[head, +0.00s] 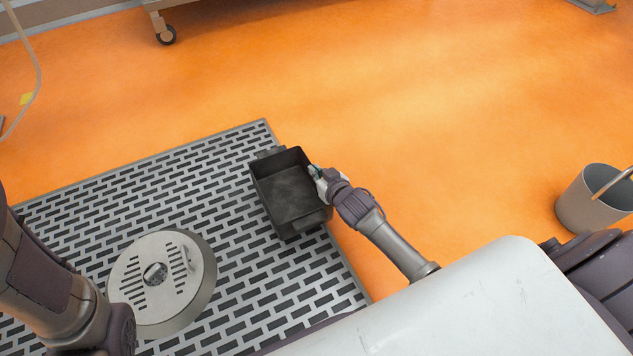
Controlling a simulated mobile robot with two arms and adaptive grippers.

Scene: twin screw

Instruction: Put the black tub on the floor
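The black tub (289,192) is an open, empty rectangular box with a lip at each end. It shows near the middle of the head view, over the right edge of the grey slotted platform. I cannot tell whether it rests on the platform or hangs just above it. My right gripper (316,172) is at the tub's right-hand rim and appears shut on it; its fingertips are small and partly hidden. The orange floor (460,150) lies beyond and right of the platform.
A round slotted metal cover (160,277) sits on the slotted platform (90,205), left of the tub. A grey bucket (592,202) stands at the right. A wheeled frame (166,34) is at the top left. The floor between is clear.

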